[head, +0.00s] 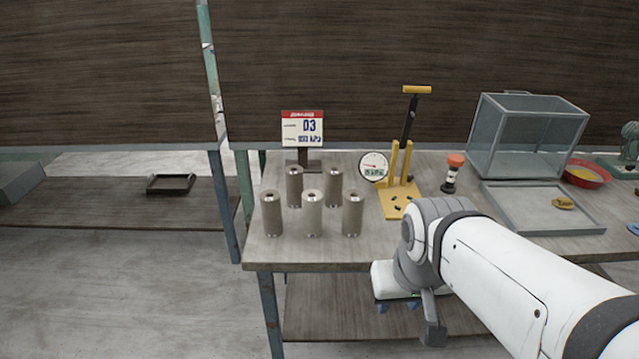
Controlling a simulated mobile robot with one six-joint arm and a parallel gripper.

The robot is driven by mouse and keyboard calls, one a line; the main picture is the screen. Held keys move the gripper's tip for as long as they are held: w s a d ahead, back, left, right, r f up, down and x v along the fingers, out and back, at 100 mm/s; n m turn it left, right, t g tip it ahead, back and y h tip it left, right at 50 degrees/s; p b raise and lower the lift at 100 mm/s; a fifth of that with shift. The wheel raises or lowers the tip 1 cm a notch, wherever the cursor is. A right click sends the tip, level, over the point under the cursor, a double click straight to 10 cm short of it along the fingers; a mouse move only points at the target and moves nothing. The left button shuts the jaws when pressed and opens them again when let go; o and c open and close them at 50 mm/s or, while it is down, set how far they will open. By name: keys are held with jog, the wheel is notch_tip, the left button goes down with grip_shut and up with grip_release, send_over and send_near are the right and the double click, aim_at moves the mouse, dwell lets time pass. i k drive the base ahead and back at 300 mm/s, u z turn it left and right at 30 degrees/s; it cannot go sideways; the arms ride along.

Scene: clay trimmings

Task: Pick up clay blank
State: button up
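A small yellow-brown lump (563,203) lies in the shallow grey tray (545,228) at the right of the bench. I cannot tell whether it is the clay blank. Several grey-brown cylinders (312,212) with holes in their tops stand upright at the bench's left end; their material is not clear. My gripper (398,307) is at the bench's front edge, below the yellow press stand. Its two blue fingertips show small and apart, with nothing visible between them. My arm covers part of the bench's front edge.
A yellow stand (400,207) with a gauge (373,167), an orange-topped bottle (451,173), a glass box (522,137) and a red bowl (587,174) line the bench (283,252). A blue-green post (227,190) rises left.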

aim_at(312, 198)
jog(key=u, duration=0.05)
jog(key=i, duration=1)
jog(key=z, duration=0.05)
